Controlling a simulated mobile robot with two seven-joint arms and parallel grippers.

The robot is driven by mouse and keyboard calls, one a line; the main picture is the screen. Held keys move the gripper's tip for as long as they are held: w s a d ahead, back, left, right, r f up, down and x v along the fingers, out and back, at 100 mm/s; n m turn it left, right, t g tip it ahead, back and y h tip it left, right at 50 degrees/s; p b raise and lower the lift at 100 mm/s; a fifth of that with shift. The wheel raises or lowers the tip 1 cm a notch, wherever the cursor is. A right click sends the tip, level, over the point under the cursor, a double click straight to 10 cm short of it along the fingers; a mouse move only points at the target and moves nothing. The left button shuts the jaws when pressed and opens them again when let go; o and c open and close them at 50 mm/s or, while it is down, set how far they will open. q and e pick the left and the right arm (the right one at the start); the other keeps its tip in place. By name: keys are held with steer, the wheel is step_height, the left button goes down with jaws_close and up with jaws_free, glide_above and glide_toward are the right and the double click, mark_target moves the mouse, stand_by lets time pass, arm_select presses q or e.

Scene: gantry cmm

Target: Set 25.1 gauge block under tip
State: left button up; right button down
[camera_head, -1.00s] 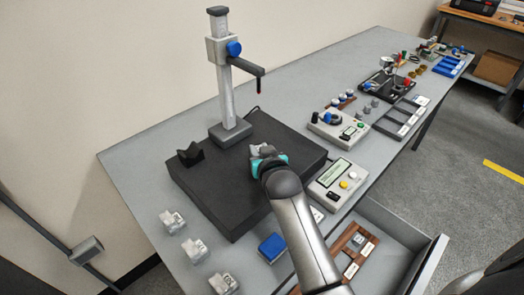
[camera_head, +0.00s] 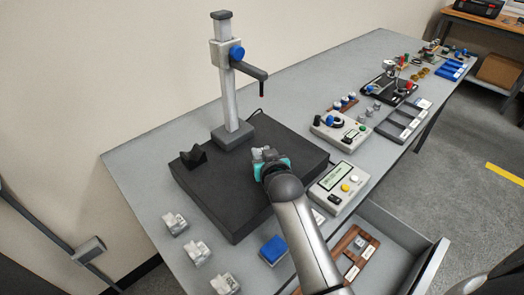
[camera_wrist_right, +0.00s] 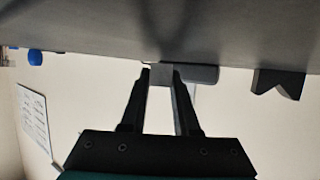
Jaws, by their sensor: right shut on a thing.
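My right gripper (camera_head: 263,158) is over the black granite plate (camera_head: 215,205), in front of the stand and lower in the picture than the dark probe tip (camera_head: 261,92). The tip hangs from the stand's arm, with a clear gap above the gripper. In the right wrist view my fingers (camera_wrist_right: 161,76) are shut on a small grey gauge block (camera_wrist_right: 161,74), close to the plate's surface. Whether the block touches the plate cannot be told, and no size marking is readable. My left gripper is not in view.
A black V-block (camera_head: 193,157) stands on the plate's left part. A display box (camera_head: 339,184) is beside the plate's right edge. An open drawer (camera_head: 400,250) holds a wooden block holder (camera_head: 357,250).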

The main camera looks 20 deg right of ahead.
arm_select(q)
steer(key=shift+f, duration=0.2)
arm_select(e)
steer(key=shift+f, duration=0.45)
stand_by(0.6)
steer(key=c, duration=0.6)
jaws_free()
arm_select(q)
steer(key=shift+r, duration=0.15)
